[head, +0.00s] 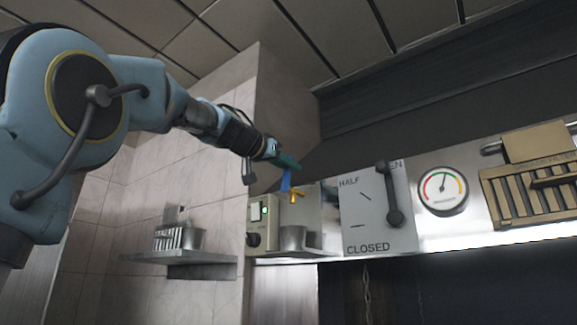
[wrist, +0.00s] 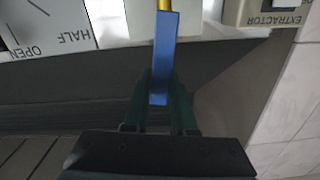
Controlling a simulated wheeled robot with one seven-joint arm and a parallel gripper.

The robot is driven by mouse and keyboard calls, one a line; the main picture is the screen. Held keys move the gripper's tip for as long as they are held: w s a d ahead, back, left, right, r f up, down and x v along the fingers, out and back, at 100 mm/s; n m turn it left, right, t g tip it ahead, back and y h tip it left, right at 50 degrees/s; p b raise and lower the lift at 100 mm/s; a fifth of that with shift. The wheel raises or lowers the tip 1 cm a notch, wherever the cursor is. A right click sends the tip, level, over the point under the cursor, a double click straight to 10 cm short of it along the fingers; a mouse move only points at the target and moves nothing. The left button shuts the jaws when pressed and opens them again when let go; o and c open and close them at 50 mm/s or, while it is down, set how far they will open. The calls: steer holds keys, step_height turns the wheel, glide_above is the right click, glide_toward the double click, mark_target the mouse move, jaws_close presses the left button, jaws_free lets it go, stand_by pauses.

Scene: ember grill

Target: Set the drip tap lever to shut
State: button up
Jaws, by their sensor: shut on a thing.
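The blue tap lever (head: 286,181) stands up, close to upright, from the small brass tap (head: 295,193) on the wall unit. My gripper (head: 284,164) reaches it from the upper left and is shut on its upper end. In the wrist view the blue lever (wrist: 165,45) runs between the two green fingers of my gripper (wrist: 159,95), which hold its free end. A bit of the brass tap (wrist: 164,5) shows at the top edge there. The fingers hide part of the lever in the head view.
A metal cup (head: 293,239) stands below the tap. To the right are a HALF/CLOSED damper plate (head: 360,222) with a dark handle (head: 393,200) and a gauge (head: 443,190). An extractor switch box (head: 260,222) is left of the tap. A wall shelf (head: 190,257) holds a metal container.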

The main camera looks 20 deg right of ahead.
jaws_close()
stand_by(0.6)
steer(key=shift+f, duration=0.1)
stand_by(0.3)
